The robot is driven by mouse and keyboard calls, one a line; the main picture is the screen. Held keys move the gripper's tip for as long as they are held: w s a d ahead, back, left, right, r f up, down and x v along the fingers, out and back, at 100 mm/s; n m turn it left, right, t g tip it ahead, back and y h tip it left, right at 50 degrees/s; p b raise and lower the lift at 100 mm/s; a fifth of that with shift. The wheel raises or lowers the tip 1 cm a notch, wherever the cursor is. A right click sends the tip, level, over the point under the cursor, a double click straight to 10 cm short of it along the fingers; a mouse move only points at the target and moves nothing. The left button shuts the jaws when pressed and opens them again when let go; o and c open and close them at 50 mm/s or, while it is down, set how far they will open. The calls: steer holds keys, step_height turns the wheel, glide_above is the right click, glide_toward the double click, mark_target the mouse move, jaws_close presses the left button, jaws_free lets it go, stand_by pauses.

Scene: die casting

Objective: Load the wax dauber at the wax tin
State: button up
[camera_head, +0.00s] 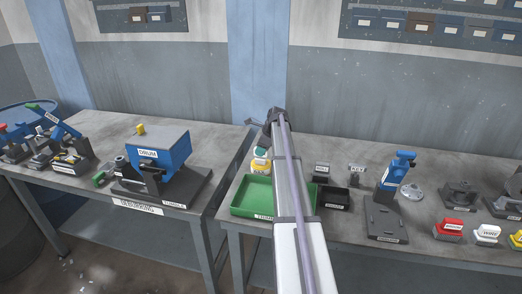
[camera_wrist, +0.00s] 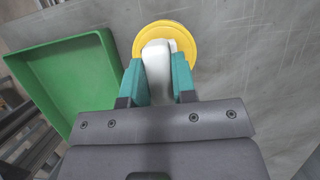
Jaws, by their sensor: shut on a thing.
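My gripper (camera_wrist: 158,76) has teal fingers and is shut on a white block-like piece, which I take to be the wax dauber (camera_wrist: 157,58). The round yellow thing, likely the wax tin (camera_wrist: 187,35), lies right under or behind the dauber's end in the wrist view. I cannot tell whether the dauber touches it. My arm hides part of this spot.
A green tray (camera_wrist: 62,75) lies just left of the gripper; it also shows in the head view (camera_head: 240,207). A small black bin (camera_head: 335,198) and a blue device (camera_head: 396,170) stand right of my arm. The left table holds a blue drum tumbler (camera_head: 165,150).

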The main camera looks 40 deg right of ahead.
step_height(320, 180, up, 7)
steer(key=p, duration=0.7)
steer(key=shift+f, duration=0.1)
stand_by(0.5)
